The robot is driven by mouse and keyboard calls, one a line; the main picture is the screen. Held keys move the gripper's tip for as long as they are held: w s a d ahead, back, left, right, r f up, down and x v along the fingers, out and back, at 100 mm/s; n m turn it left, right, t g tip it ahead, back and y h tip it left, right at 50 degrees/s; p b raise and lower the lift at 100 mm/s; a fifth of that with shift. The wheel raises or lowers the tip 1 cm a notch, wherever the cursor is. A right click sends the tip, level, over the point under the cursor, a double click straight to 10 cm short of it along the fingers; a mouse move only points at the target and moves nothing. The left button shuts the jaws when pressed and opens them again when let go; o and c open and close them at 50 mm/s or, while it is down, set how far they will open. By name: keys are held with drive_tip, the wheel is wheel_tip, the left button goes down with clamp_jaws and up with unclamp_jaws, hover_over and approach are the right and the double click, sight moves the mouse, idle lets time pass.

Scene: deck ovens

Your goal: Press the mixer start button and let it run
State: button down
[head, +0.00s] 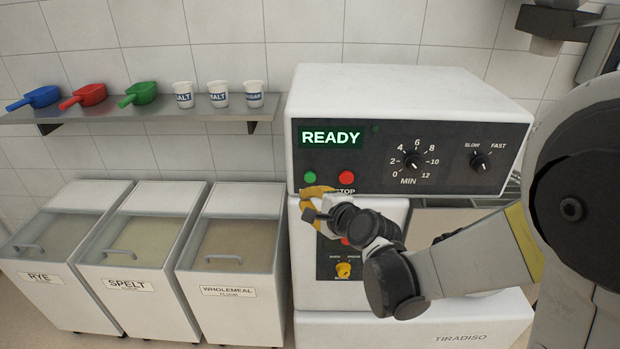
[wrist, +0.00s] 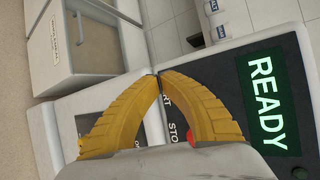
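The white machine (head: 400,90) has a dark upper panel with a display reading READY in green (head: 330,137). The display shows sideways in the wrist view (wrist: 267,104). A green button (head: 310,177) is at the panel's lower left, and a red button (head: 347,177) labelled STOP is to its right. My gripper (head: 308,193) is just below the green button, its yellow fingers partly covering the label there. In the wrist view, the fingertips (wrist: 158,76) meet with nothing between them. The green button is not visible there; the red button (wrist: 191,137) is partly hidden. Contact with the green button cannot be told.
A minute dial (head: 411,161) and a slow-fast knob (head: 479,161) sit right of the buttons. A lower panel has a yellow knob (head: 343,270). Flour bins (head: 230,235) stand left, under a shelf (head: 150,112) with scoops and cups.

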drive_tip(key=shift+w, duration=2)
drive_tip(key=shift+w, duration=0.1)
drive_tip(key=shift+w, duration=0.35)
drive_tip(key=shift+w+d+b, duration=0.1)
drive_tip(key=shift+w+b, duration=0.2)
drive_tip(key=shift+w, duration=0.15)
idle(0.4)
idle(0.4)
drive_tip(key=shift+s, duration=0.9)
drive_tip(key=shift+s, duration=0.1)
approach(300, 183)
drive_tip(key=s+a+f, duration=0.2)
drive_tip(key=shift+a, duration=0.4)
